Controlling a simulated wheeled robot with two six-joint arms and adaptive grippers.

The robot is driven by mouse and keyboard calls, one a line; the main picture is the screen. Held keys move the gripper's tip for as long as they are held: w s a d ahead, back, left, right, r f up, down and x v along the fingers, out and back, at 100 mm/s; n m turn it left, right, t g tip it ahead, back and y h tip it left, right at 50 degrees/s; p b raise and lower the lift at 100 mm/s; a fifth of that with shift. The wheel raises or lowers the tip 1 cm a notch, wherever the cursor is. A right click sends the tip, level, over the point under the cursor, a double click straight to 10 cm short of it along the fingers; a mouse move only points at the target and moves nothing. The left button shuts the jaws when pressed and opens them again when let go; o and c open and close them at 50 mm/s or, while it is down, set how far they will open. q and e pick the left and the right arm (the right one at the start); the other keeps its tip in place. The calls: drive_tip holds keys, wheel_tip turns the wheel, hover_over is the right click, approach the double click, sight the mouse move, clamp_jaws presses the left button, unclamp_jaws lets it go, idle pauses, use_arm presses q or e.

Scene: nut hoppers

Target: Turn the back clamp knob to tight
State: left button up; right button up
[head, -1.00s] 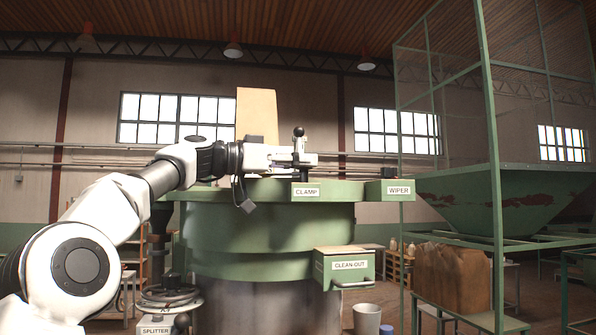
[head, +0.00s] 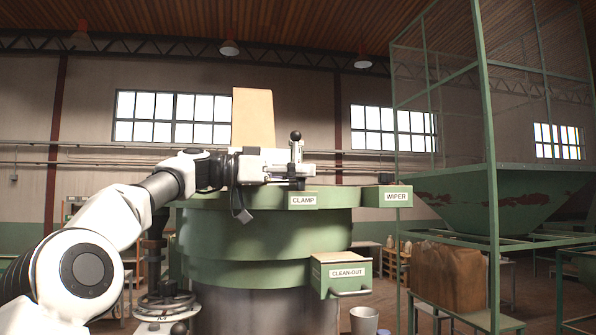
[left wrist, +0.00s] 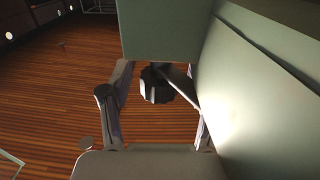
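The left wrist view shows a dark lobed knob (left wrist: 156,86) beside a green block (left wrist: 160,30). The two fingers of my left gripper (left wrist: 155,112) stand apart on either side of it. A gap shows at the left finger; contact at the right is unclear. In the head view my left gripper (head: 298,168) is just above the green box labelled CLAMP (head: 303,201), at the hopper rim. The knob cannot be picked out clearly there, and no tight mark is readable. My right gripper is in neither view.
The large round green hopper (head: 240,235) carries a WIPER box (head: 388,197) at right and a CLEAN-OUT drawer (head: 345,272) below. A tan upright board (head: 253,118) stands behind the gripper. A green frame (head: 492,200) stands at right.

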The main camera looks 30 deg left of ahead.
use_arm(q)
drive_tip(key=shift+s+a+r, duration=0.1)
drive_tip(key=v, duration=1.1)
drive_tip(key=shift+s+a, duration=0.15)
drive_tip(key=shift+a, duration=0.05)
